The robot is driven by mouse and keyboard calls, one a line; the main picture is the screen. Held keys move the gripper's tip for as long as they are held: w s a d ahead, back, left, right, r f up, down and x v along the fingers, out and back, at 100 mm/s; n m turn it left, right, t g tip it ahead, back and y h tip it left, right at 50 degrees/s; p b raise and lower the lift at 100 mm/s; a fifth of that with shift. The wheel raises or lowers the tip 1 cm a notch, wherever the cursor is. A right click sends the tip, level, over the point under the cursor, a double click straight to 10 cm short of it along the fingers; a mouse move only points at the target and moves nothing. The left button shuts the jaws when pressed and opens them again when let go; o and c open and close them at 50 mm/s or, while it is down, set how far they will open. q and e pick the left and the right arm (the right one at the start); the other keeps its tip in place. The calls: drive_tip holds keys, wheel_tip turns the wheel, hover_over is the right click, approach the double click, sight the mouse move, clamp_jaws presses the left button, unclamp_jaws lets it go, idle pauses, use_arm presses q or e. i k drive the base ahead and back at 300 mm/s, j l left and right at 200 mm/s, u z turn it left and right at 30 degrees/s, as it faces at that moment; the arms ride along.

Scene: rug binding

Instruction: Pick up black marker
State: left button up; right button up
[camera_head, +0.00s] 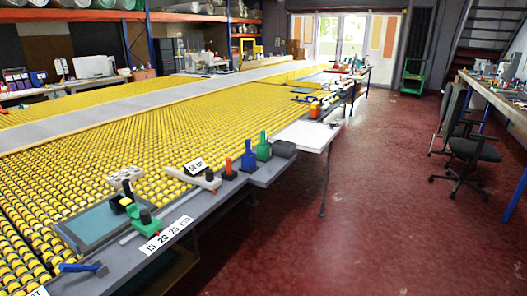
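I cannot pick out a black marker for certain; at this distance the small items are hard to tell apart. Small tools lie along the near edge of the long roller table (270,178). Dark items there include a black cylinder (284,148) lying at the table's corner and a small black knob (209,174) on a pale bar. A black and yellow block (122,203) stands on a blue-grey plate beside a green tool (146,222). Neither of my grippers is in view.
A blue-handled tool (82,267) lies at the near left. A white side surface (306,136) juts out beyond. Black chairs (470,150) stand by a right-hand bench. The red floor (350,220) between is clear.

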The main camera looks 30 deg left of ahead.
sight(126, 183)
drive_tip(key=u, duration=1.95)
